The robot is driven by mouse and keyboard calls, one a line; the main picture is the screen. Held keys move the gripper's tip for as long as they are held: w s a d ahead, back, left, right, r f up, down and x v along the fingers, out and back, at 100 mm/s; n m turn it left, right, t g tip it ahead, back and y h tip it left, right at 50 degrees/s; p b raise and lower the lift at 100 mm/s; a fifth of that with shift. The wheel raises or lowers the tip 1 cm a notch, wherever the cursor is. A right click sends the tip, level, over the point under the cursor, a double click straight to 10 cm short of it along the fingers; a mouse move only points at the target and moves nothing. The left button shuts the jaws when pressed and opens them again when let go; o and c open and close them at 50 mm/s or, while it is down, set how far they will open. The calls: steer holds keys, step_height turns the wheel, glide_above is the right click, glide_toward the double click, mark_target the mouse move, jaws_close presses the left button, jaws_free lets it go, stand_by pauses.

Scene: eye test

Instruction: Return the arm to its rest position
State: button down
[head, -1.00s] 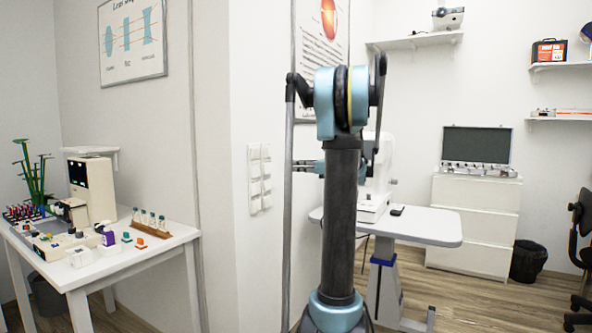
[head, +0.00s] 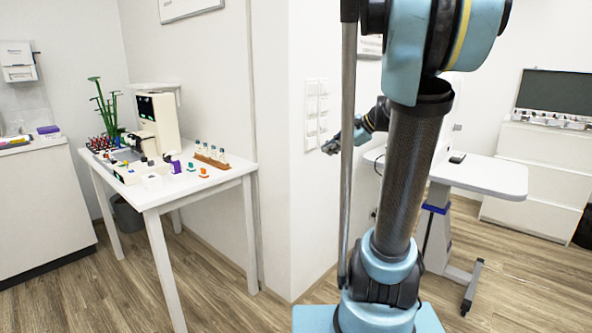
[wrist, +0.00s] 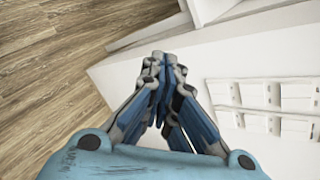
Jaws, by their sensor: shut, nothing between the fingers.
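My gripper (wrist: 162,65) shows in the wrist view with its blue and grey fingers together at the tips and nothing between them. In the head view my gripper (head: 331,146) is small, left of my arm's upright column and in front of the white wall with the switches. My arm (head: 412,170) stands raised, with a dark mesh link and blue joints. Its top joint reaches the upper edge of the picture. Part of the forearm is hidden behind the column and the upright rod.
A white table (head: 205,187) with bottles and a device (head: 158,120) stands at the left. Wall switches (wrist: 265,95) are close to my gripper in the wrist view. A white instrument table (head: 500,176) stands behind my arm at the right. Wooden floor (head: 215,285) is clear in front.

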steer(key=s+d+f+n+g+h, duration=0.1)
steer(key=s+d+f+n+h, duration=0.2)
steer(key=s+f+n, duration=0.4)
steer(key=s+d+f+n+g+h, duration=0.2)
steer(key=s+f+n+h, duration=0.3)
steer(key=s+f, duration=0.8)
steer(key=s+d+n, duration=0.1)
steer(key=s+n, duration=0.2)
steer(key=s, duration=0.3)
steer(key=shift+s+d+h, duration=0.2)
steer(key=shift+d+h, duration=0.2)
steer(key=shift+f, duration=0.1)
steer(key=shift+w+f, duration=0.2)
steer(key=shift+w, duration=0.3)
steer(key=shift+s+r, duration=0.1)
steer(key=shift+s, duration=0.05)
